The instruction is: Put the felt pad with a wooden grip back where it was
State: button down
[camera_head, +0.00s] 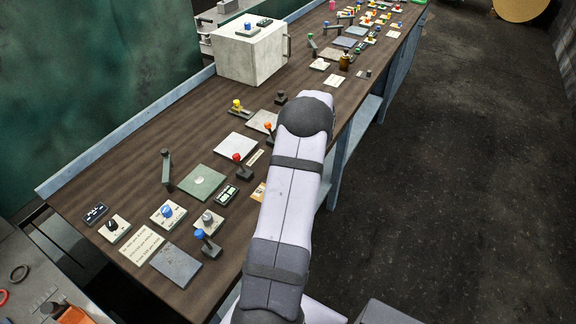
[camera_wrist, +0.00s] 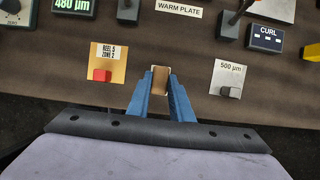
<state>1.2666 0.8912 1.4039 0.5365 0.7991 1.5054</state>
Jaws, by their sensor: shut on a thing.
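My gripper (camera_wrist: 160,74) shows in the wrist view with two blue fingers over the brown wooden bench top. They are shut on a small light-brown block with a pale edge, which I take to be the wooden grip of the felt pad (camera_wrist: 160,81). The felt itself cannot be made out, and I cannot tell whether the pad touches the bench. The block is between an orange card marked "REEL 5 ZONE 2" (camera_wrist: 97,57) on the left and a grey card marked "500 µm" (camera_wrist: 218,72) on the right. In the head view my arm hides the gripper and pad.
A "WARM PLATE" label (camera_wrist: 179,8), a "CURL" display (camera_wrist: 266,37) and a "480 µm" display (camera_wrist: 73,5) stand beyond. In the head view, levers, knobs and plates crowd the long bench (camera_head: 130,193); a white box (camera_head: 252,55) stands farther back.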

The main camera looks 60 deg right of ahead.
jog(key=shift+f, duration=0.55)
jog(key=shift+f, duration=0.15)
jog(key=c, duration=1.6)
grip_release()
